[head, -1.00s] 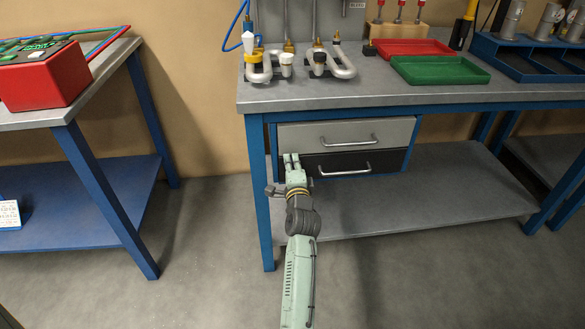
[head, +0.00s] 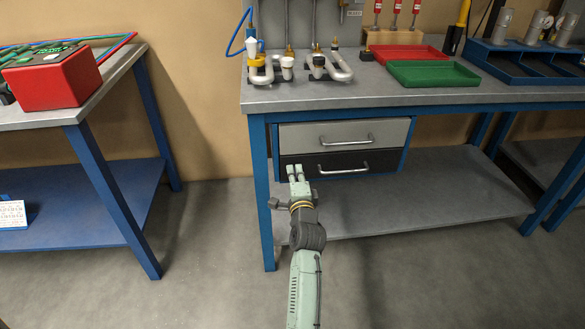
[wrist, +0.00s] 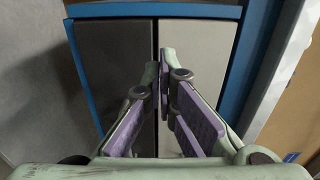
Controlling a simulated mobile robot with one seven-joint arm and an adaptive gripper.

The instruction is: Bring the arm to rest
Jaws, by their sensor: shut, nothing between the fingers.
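My gripper (head: 295,173) is at the end of my pale green arm, in front of the workbench's drawers in the head view. Its fingers are shut and hold nothing. In the wrist view the gripper (wrist: 165,75) shows its purple-lined fingers meeting at the tips, with the dark drawer front (wrist: 115,70) and the light drawer front (wrist: 200,60) beyond them. Both drawers look closed. In the head view the grey upper drawer (head: 345,134) and the black lower drawer (head: 370,160) have metal bar handles. I cannot tell the exact gap between fingertips and drawers.
A second table with a red box (head: 52,83) stands left. The floor between them is clear.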

